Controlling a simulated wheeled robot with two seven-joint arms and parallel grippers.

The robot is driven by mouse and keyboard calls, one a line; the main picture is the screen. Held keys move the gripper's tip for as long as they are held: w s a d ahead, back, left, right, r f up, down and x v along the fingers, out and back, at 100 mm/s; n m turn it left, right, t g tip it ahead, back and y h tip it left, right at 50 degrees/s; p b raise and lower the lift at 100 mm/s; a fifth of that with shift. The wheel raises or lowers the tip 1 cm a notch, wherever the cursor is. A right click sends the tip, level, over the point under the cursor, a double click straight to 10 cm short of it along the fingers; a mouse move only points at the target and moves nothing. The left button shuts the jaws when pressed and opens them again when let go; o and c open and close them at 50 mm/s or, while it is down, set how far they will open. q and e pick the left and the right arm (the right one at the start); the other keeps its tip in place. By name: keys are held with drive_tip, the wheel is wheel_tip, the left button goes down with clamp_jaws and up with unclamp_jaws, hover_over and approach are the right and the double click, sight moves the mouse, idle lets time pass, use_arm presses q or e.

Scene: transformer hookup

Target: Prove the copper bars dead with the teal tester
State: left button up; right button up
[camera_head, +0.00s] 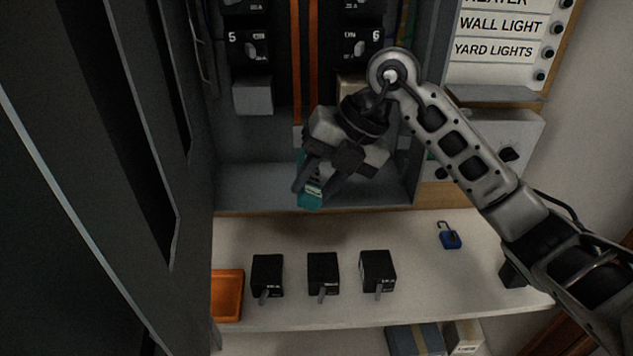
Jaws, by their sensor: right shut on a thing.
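The teal tester (311,194) is between the fingers of my right gripper (318,186), which is shut on it. The gripper is low in the open grey panel, in front of the lower ends of the copper bars (296,70). The bars run upright in the middle of the panel between the breaker columns, and my gripper and wrist are just below and right of them. My left gripper is not in view.
Breakers 5 (249,46) and 6 (362,46) flank the bars. On the shelf (430,290) below stand three black breakers (322,274), an orange tray (227,296) and a blue padlock (450,236). The dark panel door (90,180) stands at left. A label board (497,40) hangs at right.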

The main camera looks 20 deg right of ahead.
drive_tip(key=shift+w, duration=0.2)
idle(0.5)
drive_tip(key=shift+r, duration=0.1)
idle(1.0)
drive_tip(key=shift+w+d+p, duration=0.1)
drive_tip(key=shift+w+p, duration=0.05)
drive_tip(key=shift+p, duration=0.15)
idle(0.6)
drive_tip(key=shift+s, duration=0.6)
drive_tip(key=s, duration=0.2)
drive_tip(key=s+a, duration=0.2)
drive_tip(key=s, duration=0.1)
drive_tip(key=shift+s, duration=0.3)
idle(0.3)
